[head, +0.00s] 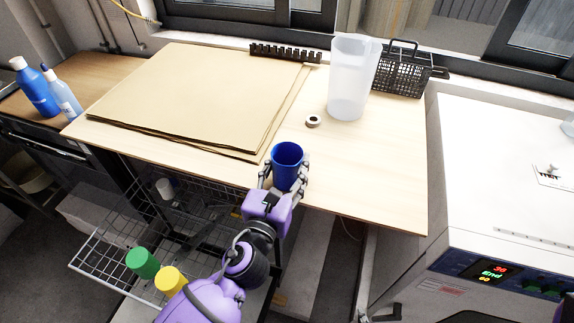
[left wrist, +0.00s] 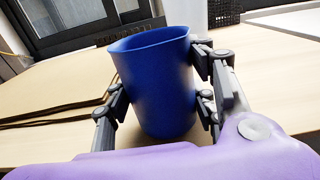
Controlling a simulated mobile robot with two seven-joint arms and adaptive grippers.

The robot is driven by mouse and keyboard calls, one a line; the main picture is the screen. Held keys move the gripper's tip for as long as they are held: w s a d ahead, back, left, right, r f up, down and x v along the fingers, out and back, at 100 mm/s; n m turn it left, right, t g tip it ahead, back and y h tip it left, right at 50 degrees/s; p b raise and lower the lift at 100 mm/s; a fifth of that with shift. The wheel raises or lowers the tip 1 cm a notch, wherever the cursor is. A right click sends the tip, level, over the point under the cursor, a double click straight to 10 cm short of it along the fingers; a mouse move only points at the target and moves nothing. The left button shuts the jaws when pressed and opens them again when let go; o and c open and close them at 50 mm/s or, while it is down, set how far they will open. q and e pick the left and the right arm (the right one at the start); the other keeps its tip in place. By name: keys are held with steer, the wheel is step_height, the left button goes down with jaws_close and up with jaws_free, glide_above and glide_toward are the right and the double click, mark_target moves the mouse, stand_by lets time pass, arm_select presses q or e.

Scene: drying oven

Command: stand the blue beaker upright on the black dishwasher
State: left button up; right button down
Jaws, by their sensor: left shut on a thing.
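The blue beaker (head: 287,165) is upright between the fingers of my left gripper (head: 285,180), at the front edge of the light wooden top (head: 375,180). My left gripper is shut on its sides; the beaker also shows large and upright in the left wrist view (left wrist: 155,85), with a finger on each side. I cannot tell whether its base touches the wood. Below the top, a dark appliance with pulled-out wire racks (head: 110,265) looks like the black dishwasher; my arm hides part of it. My right gripper is not in view.
Flat brown cardboard sheets (head: 190,90) cover the top's left part. A clear pitcher (head: 350,80), a tape roll (head: 313,121) and a black basket (head: 402,75) stand behind the beaker. A white oven (head: 500,190) is at right. The top's front right is clear.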

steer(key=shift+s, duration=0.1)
arm_select(q)
steer(key=shift+f, duration=0.25)
steer(key=o, duration=1.2)
steer(key=shift+c, duration=0.2)
steer(key=shift+s, duration=0.1)
steer(key=v, duration=1.2)
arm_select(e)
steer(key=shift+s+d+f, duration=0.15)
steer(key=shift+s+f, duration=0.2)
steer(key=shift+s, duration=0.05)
